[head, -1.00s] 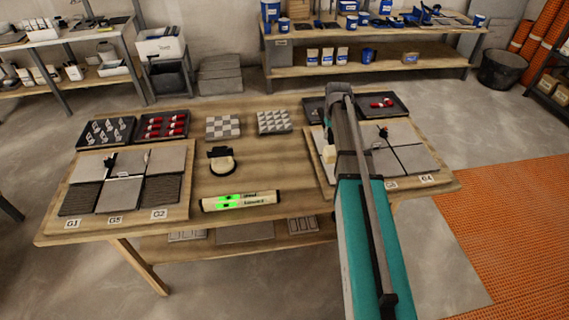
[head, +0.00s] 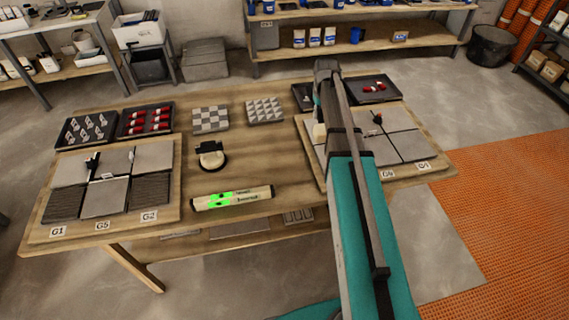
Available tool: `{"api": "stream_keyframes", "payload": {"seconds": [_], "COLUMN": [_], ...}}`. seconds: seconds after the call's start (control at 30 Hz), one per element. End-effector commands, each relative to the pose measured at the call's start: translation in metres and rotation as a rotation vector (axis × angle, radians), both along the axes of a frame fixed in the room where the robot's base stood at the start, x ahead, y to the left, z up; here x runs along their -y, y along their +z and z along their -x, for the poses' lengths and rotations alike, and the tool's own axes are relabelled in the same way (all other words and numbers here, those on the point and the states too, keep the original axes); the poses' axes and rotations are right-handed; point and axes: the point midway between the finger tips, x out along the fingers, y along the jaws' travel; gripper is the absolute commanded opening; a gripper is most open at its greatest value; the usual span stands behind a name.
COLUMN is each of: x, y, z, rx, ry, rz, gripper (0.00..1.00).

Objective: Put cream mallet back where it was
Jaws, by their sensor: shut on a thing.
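The cream mallet shows only as a pale block (head: 319,133) at the left edge of my arm, over the right-hand tile board (head: 401,172). The rest of it is hidden behind the arm. My gripper (head: 319,117) is mostly hidden by my own forearm and is shut on the mallet. I cannot tell how high the mallet is above the board.
A green-lit level (head: 232,198) and a black-and-cream tool (head: 211,156) lie mid-table. The left tile board (head: 174,190) and trays of clips (head: 86,129) and red pieces (head: 148,121) are at left. A dark tray (head: 374,89) stands behind the right board. The table centre has bare wood.

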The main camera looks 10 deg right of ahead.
Motion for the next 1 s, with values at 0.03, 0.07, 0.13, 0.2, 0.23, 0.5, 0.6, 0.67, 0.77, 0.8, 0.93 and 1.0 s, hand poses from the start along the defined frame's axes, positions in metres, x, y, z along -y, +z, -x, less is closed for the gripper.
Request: {"api": "stream_keyframes", "payload": {"seconds": [0.03, 0.07, 0.13, 0.2, 0.23, 0.5, 0.6, 0.67, 0.77, 0.8, 0.93, 1.0], "x": [-0.001, -0.002, -0.005, -0.011, -0.015, -0.067, -0.089, -0.101, -0.116, -0.120, -0.128, -0.129], "y": [0.000, 0.000, 0.000, 0.001, 0.001, 0.006, 0.008, 0.009, 0.010, 0.011, 0.011, 0.011], "z": [0.000, 0.000, 0.003, 0.008, 0.011, 0.063, 0.088, 0.101, 0.119, 0.125, 0.134, 0.135], "rx": [-0.001, -0.001, -0.003, -0.008, -0.011, -0.066, -0.092, -0.108, -0.128, -0.135, -0.146, -0.148], "ry": [0.002, 0.002, 0.003, 0.003, 0.003, -0.007, -0.013, -0.016, -0.022, -0.024, -0.028, -0.029], "rz": [0.000, 0.000, -0.001, -0.002, -0.002, -0.006, -0.004, -0.003, -0.001, 0.000, 0.002, 0.002], "gripper": [0.00, 0.00, 0.00, 0.00, 0.00, 0.00, 0.00, 0.00, 0.00, 0.00, 0.00, 0.00]}}
